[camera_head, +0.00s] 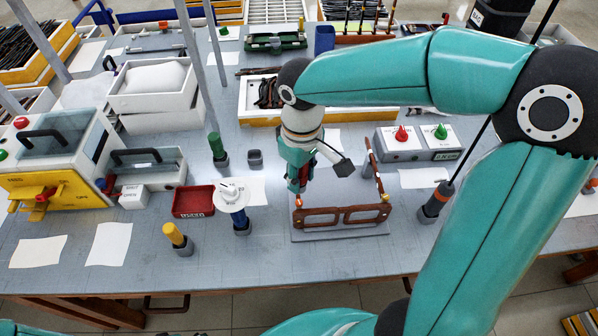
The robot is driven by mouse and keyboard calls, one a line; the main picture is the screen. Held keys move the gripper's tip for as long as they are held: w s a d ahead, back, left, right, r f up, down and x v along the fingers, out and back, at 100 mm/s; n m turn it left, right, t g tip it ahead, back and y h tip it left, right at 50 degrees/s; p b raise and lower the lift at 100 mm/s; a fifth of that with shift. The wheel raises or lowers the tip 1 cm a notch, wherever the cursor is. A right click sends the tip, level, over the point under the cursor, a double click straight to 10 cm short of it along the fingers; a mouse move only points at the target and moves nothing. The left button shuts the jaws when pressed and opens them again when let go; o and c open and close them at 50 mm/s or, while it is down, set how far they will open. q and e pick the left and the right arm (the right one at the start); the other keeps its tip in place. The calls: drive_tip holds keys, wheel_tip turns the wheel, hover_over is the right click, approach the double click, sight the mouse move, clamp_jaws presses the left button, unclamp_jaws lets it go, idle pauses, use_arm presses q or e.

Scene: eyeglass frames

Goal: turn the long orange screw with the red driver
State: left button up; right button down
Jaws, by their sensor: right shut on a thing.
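The brown eyeglass frame front (343,215) stands on a grey plate (340,234) near the front middle of the table. My right gripper (300,182) points down just above that hinge and is shut on the red driver (304,173), mostly covered by the fingers. I cannot tell whether the driver's tip touches the screw. Another small orange spot (385,197) shows at the right hinge. My left gripper is out of view.
A red tray (193,201), a blue-handled tool with a white top (233,194), a yellow-handled tool (175,235) and an empty dark holder (255,160) stand left of the frame. A box with red and green knobs (418,143) and an upright tool (436,201) stand to the right.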

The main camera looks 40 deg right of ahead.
drive_tip(key=b, duration=0.3)
hover_over(300, 203)
drive_tip(key=shift+w+f, duration=0.15)
drive_tip(key=shift+f, duration=2.1)
drive_tip(key=shift+r, duration=0.2)
drive_tip(key=shift+f+b, duration=0.9)
drive_tip(key=shift+f, duration=0.15)
drive_tip(key=shift+f+n, duration=0.1)
drive_tip(key=shift+n, duration=0.5)
drive_tip(key=shift+s, duration=0.2)
